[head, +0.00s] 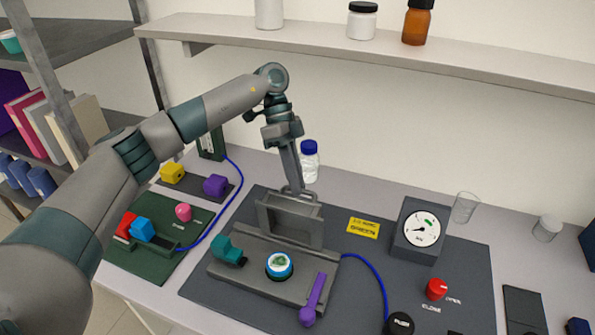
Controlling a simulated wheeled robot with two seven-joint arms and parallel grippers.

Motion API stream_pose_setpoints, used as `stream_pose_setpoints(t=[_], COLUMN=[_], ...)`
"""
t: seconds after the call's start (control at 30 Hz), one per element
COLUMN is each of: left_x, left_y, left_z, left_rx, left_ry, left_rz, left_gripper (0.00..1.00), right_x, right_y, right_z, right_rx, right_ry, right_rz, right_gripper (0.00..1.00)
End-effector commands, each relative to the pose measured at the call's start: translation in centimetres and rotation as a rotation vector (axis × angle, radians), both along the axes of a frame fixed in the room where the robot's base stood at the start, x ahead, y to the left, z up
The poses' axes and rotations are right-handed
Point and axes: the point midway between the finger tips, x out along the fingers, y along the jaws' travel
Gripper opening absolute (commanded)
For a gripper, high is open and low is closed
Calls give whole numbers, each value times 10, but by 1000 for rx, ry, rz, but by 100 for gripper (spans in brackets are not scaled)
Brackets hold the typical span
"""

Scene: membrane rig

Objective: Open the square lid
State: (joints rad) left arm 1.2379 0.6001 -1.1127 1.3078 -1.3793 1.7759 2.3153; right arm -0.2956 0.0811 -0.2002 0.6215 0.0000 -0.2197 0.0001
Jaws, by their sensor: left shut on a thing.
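The square lid (291,222) is a grey plate with a raised rim. It stands steeply tilted up at the back of the grey membrane rig (255,285), with its inner face toward me. My left gripper (298,191) comes down from above and is shut on the handle at the lid's upper edge. The fingertips partly hide the handle. A round blue-rimmed white cell (279,265) is uncovered in the rig's top in front of the lid. My right gripper is not in view.
A teal clamp (228,249) and a purple lever (314,298) flank the cell. A clear bottle with a blue cap (309,163) stands behind the gripper. A gauge box (417,230) and red knob (437,289) stand to the right. A shelf (370,45) overhangs the back.

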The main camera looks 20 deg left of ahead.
Motion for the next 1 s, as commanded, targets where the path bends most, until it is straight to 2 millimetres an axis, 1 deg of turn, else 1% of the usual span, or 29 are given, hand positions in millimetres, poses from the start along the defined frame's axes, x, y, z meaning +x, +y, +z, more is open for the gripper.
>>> stream_pose_setpoints(t=[0.03,0.2,0.47,0.5,0.53,0.57,0.67,0.83,1.0], left_x=[0,-1,0,0,0,0,0,1,0], left_y=[2,1,1,1,1,1,1,1,1], left_z=[-9,-11,-11,-11,-11,-10,-8,-5,-4], left_rx=[10,10,9,10,8,8,6,3,3], left_ry=[11,20,18,18,19,19,17,13,14], left_rz=[7,10,11,11,10,10,8,8,7], left_gripper=[0,0,0,20,27,30,30,30,30], right_x=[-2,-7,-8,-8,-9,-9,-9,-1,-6], right_y=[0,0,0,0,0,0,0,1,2], right_z=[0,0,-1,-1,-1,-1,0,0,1], right_rx=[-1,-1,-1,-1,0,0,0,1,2], right_ry=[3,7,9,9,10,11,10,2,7], right_rz=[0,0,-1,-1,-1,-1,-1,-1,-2], right_gripper=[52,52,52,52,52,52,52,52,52])
